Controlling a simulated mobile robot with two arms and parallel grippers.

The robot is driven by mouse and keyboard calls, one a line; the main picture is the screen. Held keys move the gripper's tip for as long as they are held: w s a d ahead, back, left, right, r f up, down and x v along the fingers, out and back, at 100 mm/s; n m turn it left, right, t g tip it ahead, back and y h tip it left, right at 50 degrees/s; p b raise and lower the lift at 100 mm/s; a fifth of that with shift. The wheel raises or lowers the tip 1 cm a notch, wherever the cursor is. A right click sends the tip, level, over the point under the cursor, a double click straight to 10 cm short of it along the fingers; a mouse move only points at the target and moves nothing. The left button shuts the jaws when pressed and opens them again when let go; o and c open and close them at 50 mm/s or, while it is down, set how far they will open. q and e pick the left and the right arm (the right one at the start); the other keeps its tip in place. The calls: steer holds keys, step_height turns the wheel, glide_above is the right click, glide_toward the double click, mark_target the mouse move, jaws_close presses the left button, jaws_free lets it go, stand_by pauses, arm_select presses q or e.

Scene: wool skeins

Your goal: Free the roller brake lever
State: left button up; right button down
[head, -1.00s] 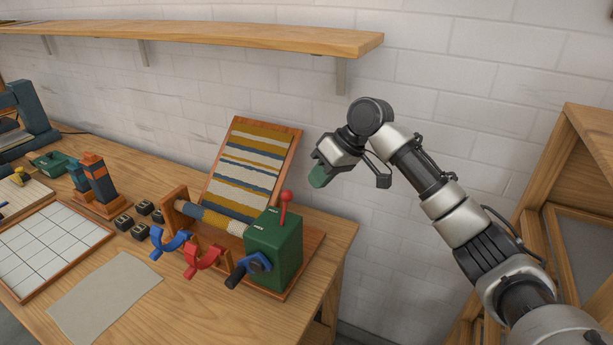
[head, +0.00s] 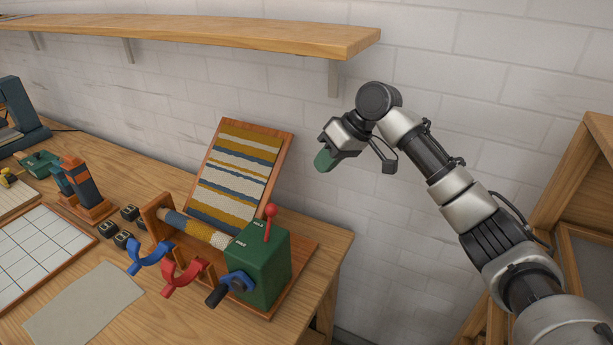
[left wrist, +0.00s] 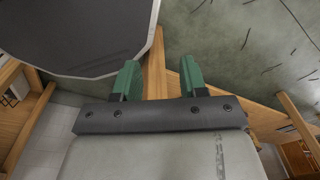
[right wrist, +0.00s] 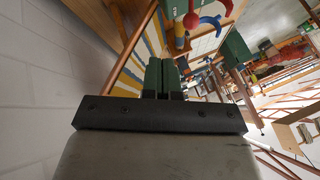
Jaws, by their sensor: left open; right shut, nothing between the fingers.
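The red brake lever (head: 267,228) with its ball knob stands up, slightly tilted, from the top of the green box (head: 262,268) at the right end of the roller (head: 195,228). A blue hub with a black crank handle (head: 232,288) is on the box's front. My right gripper (head: 323,160) is in the air above and to the right of the lever, apart from it. Its green fingers are together and empty in the right wrist view (right wrist: 162,78). My left gripper (left wrist: 160,78) is open and empty in the left wrist view, and out of the head view.
A striped woven panel (head: 236,175) leans behind the roller. Blue (head: 150,258) and red (head: 183,282) curved hooks stand in front. A wall shelf (head: 200,37) runs above. A wooden frame (head: 560,220) is at right. A grey mat (head: 85,308) lies bare at front left.

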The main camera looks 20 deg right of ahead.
mark_target(270, 223)
arm_select(q)
steer(key=r+p, duration=0.2)
steer(key=w+r+p, duration=0.1)
steer(key=r+p, duration=0.1)
steer(key=shift+d+r, duration=0.1)
steer(key=shift+d, duration=0.3)
arm_select(e)
steer(key=a+f, duration=0.8)
steer(key=shift+w+a, duration=0.25)
steer(key=shift+a, duration=0.05)
arm_select(q)
steer(key=shift+s, duration=0.1)
arm_select(e)
steer(key=shift+w, duration=0.1)
